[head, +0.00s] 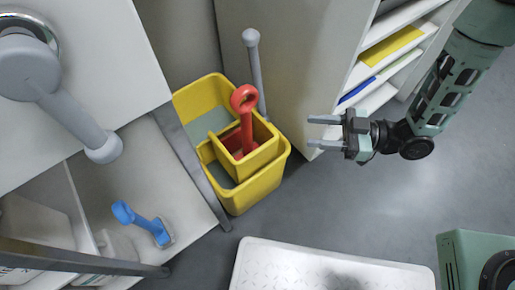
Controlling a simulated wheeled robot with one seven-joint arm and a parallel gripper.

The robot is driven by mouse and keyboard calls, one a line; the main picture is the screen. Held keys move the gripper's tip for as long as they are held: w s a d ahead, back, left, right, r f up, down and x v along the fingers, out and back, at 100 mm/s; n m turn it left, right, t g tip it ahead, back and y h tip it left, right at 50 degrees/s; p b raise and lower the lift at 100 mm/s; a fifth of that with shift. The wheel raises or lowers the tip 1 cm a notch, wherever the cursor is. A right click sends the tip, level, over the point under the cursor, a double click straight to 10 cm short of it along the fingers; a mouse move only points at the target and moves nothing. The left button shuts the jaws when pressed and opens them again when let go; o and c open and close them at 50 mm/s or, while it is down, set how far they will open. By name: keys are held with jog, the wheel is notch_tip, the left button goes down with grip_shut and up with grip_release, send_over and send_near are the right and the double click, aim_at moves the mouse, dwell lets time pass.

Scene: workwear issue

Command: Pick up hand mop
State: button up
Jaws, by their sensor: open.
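A red-handled tool (244,118), which looks like the hand mop, stands upright in the yellow bucket (272,181). Its round handle end with a hole is on top; its lower end is hidden inside the bucket's small compartment. A blue-handled tool (143,219) lies on the lower shelf at left; I cannot tell whether it is a brush or a mop. My gripper (320,132) is open and empty, right of the bucket and apart from it, its fingers pointing left.
A grey rod (256,72) with a knob stands behind the bucket. A white shelf unit (386,60) is behind my gripper. A grey fixture (50,90) is on the white top (130,60) at left. A white textured platform (290,262) lies in front. Grey floor (400,200) is clear at right.

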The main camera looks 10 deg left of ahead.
jog(key=f, duration=0.1)
jog(key=b, duration=0.5)
send_near(246, 125)
jog(key=shift+y, duration=0.3)
jog(key=a+f, duration=0.1)
jog(key=a, duration=0.1)
jog(key=w+a+f, duration=0.1)
jog(key=a+f, duration=0.1)
jog(key=shift+a+f, duration=0.15)
jog(key=shift+f, duration=0.05)
jog(key=shift+s+a+r+b, duration=0.15)
jog(key=shift+a+b, duration=0.6)
jog(key=shift+a, duration=0.75)
jog(key=shift+s+a+r+b, duration=0.15)
jog(key=shift+a+b, duration=0.55)
jog(key=shift+a, duration=0.85)
jog(key=shift+w, duration=0.1)
jog(key=shift+r, duration=0.1)
grip_shut()
